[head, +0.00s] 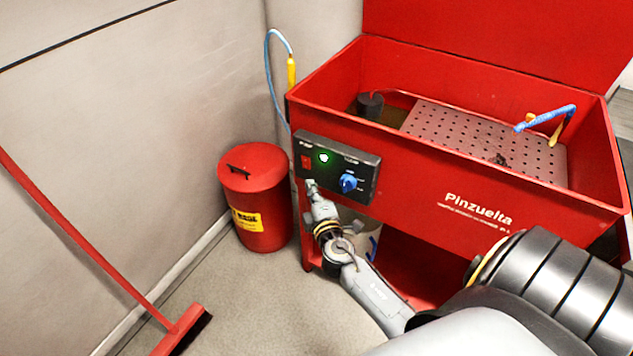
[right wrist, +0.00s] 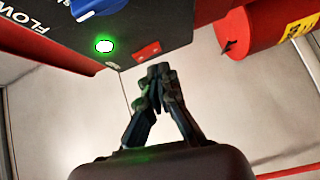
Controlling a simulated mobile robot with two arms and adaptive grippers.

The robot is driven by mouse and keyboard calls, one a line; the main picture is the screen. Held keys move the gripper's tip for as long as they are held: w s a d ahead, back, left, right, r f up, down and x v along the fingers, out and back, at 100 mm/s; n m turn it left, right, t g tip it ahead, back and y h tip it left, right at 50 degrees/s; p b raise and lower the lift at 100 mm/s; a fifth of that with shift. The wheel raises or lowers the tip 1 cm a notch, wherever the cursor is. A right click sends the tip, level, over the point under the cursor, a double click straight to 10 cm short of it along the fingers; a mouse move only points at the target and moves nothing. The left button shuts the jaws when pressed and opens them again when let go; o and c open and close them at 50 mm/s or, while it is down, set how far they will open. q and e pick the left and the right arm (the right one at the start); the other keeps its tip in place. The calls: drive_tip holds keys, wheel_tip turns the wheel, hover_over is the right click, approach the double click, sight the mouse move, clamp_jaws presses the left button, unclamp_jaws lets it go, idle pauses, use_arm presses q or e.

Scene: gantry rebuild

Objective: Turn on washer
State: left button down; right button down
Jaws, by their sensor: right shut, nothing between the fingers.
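The red parts washer (head: 420,165) stands at the right in the head view, its lid raised. Its dark control panel (head: 337,168) carries a red switch (head: 306,162), a lit green lamp (head: 323,157) and a blue knob (head: 348,183). My right gripper (head: 309,184) is shut and empty, just below the red switch. In the right wrist view the closed fingertips (right wrist: 158,72) are close to the red switch (right wrist: 146,52); I cannot tell whether they touch it. The green lamp (right wrist: 104,46) glows there too. My left gripper is not in view.
A red waste can (head: 262,215) with a yellow label stands left of the washer against the wall. A red broom (head: 185,330) leans at the left. The basin holds a perforated tray (head: 480,140) and a blue hose (head: 548,117). Floor is clear between broom and washer.

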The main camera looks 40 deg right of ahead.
drive_tip(key=v, duration=0.6)
drive_tip(key=shift+s, duration=0.25)
drive_tip(key=shift+a, duration=0.15)
drive_tip(key=s+a+f+m+g+y+p, duration=0.1)
drive_tip(key=s+a+f+g, duration=0.2)
drive_tip(key=f, duration=0.6)
drive_tip(key=s+a+f+m+g+y, duration=0.15)
drive_tip(key=s+f, duration=0.35)
drive_tip(key=f, duration=0.5)
drive_tip(key=s+a+f+m+g+y+p, duration=0.1)
drive_tip(key=s+a+f+m+g+y, duration=0.2)
drive_tip(key=f, duration=0.6)
drive_tip(key=s+a+f+m+g, duration=0.1)
drive_tip(key=s+f, duration=0.3)
drive_tip(key=s, duration=0.5)
drive_tip(key=s+a+f+m+g+p, duration=0.1)
drive_tip(key=s+f+g, duration=0.3)
drive_tip(key=s, duration=0.6)
drive_tip(key=s+a+f+m+g+p, duration=0.1)
drive_tip(key=s+f+m+g, duration=0.1)
drive_tip(key=s+f, duration=0.4)
drive_tip(key=s+y, duration=0.1)
drive_tip(key=s, duration=0.3)
drive_tip(key=shift+m, duration=0.35)
drive_tip(key=shift+s+f, duration=0.15)
